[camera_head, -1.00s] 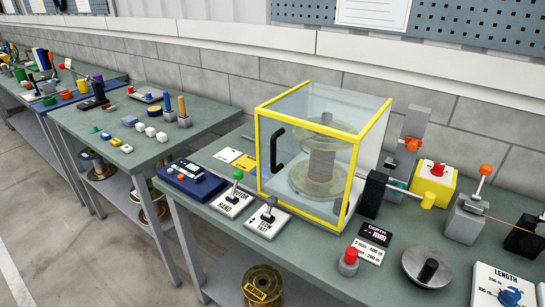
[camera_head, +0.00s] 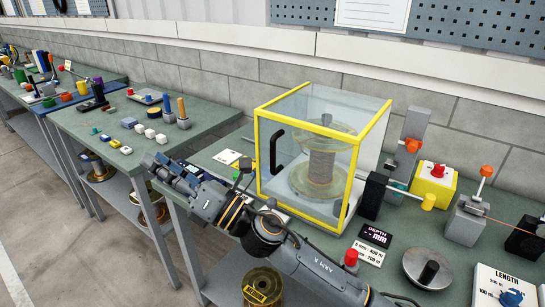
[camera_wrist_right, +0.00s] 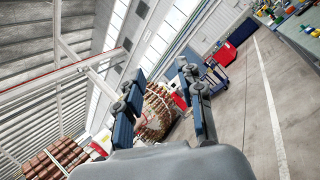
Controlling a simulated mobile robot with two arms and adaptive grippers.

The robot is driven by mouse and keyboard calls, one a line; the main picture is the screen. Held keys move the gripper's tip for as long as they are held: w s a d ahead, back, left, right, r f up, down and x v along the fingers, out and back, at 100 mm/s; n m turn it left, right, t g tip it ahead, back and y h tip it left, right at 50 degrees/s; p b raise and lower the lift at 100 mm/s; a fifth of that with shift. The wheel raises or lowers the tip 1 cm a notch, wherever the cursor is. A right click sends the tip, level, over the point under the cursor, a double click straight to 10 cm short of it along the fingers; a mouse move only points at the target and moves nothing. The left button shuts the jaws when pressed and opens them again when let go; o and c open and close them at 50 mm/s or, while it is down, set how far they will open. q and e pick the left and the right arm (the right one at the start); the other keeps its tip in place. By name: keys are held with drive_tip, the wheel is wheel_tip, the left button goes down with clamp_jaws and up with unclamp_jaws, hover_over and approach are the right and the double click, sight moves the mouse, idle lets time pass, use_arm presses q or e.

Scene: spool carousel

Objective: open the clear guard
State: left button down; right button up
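The clear guard (camera_head: 270,187) is a transparent box with yellow edges, standing closed over a large spool (camera_head: 322,165) in the head view. Its black handle (camera_head: 274,150) is on the left part of the front face. My right gripper (camera_head: 165,168) is in front of and to the left of the guard, pointing left, apart from the handle. In the right wrist view my right gripper (camera_wrist_right: 160,95) has its two fingers spread, with nothing between them. My left gripper is not in view.
My right arm hides much of the bench's front left, including the levers. A red button (camera_head: 351,257), a metal disc (camera_head: 428,268) and a yellow box with a red button (camera_head: 433,183) stand right of the guard. Another bench (camera_head: 95,125) with small parts is at left.

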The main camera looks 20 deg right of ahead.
drive_tip(key=s+a+n+g+y, duration=0.1)
drive_tip(key=s+a+n+g, duration=0.4)
drive_tip(key=n+g, duration=0.8)
drive_tip(key=n+t+h, duration=0.3)
drive_tip(key=n+h, duration=1.3)
drive_tip(key=h, duration=0.5)
approach(273, 152)
drive_tip(key=p+x, duration=0.3)
drive_tip(key=x, duration=0.9)
drive_tip(key=shift+c, duration=0.4)
drive_tip(key=shift+r, duration=0.1)
clamp_jaws()
